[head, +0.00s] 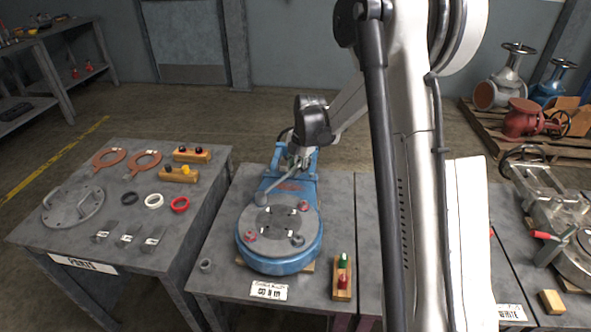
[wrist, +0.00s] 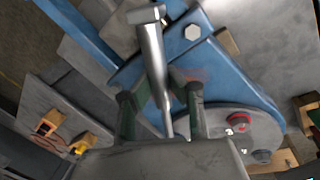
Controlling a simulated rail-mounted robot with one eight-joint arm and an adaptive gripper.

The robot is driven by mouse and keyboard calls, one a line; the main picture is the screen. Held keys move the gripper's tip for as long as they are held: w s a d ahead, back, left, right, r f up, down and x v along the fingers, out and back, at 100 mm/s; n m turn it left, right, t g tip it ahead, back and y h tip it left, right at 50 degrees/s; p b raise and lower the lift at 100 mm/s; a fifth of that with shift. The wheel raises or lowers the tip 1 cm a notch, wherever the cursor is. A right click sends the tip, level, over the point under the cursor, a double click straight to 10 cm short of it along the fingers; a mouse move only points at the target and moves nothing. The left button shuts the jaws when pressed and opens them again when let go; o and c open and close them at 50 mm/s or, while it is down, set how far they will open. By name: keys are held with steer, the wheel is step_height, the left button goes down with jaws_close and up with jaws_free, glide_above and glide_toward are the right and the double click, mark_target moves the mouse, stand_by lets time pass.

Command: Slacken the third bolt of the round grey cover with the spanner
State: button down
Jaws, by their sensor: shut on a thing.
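The round grey cover (head: 278,222) sits on a blue valve body (head: 275,262) on the middle table, with red-marked and dark bolts around its rim. In the wrist view the cover (wrist: 215,118) shows low on the right, with a red-ringed bolt (wrist: 238,122) and a dark bolt (wrist: 262,156). My gripper (wrist: 162,108) is shut on the silver spanner (wrist: 152,55), whose shaft runs between the fingers.
The left table (head: 130,235) holds a grey flange (head: 73,208), orange gaskets (head: 145,163), rings and wooden blocks. A wooden block with green and red pieces (head: 342,277) stands right of the cover. Valves sit on a pallet at back right. My arm hides part of the right tables.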

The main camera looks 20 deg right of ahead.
steer(key=shift+w+a, duration=0.2)
steer(key=shift+w, duration=0.15)
steer(key=shift+w+a+n, duration=0.15)
steer(key=shift+w+n, duration=0.1)
steer(key=shift+n, duration=0.15)
steer(key=shift+w+a+n, duration=0.65)
steer(key=shift+w+n, duration=0.15)
steer(key=shift+w, duration=0.1)
stand_by(0.8)
steer(key=shift+w+a+n+y, duration=0.3)
steer(key=shift+w+a+n, duration=0.1)
steer(key=shift+w+n, duration=0.1)
steer(key=shift+w+a+n+g+b, duration=0.4)
steer(key=shift+w+a+n, duration=0.3)
steer(key=shift+a+n, duration=0.15)
stand_by(0.9)
steer(key=shift+a, duration=0.1)
steer(key=shift+w+a, duration=0.15)
steer(key=shift+w, duration=0.05)
steer(key=shift+w+a+n, duration=0.35)
steer(key=shift+a+n, duration=0.25)
steer(key=shift+n, duration=0.05)
